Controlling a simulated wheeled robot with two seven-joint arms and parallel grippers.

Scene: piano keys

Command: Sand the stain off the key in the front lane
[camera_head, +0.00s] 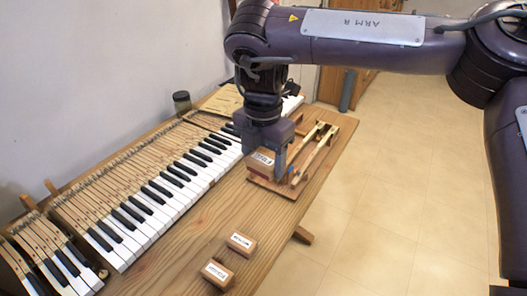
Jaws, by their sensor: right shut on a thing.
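My right gripper (265,150) comes down from above and is shut on a wooden sanding block (261,164) with a white label, whose lettering is too small to read surely. The block is at the left end of a wooden board (262,183) with lanes. Two long pale wooden keys (308,160) lie side by side on the board. I cannot tell whether the block touches a key, and no stain can be made out. Two more labelled blocks, one (241,243) and another (217,273), stand on the bench. My left gripper is not in view.
A wooden bench (272,214) carries a long keyboard (153,192) along its wall side. A separate short section of keys (52,259) lies at the lower left. A dark jar (182,102) stands at the back. Bare bench lies between the board and the loose blocks.

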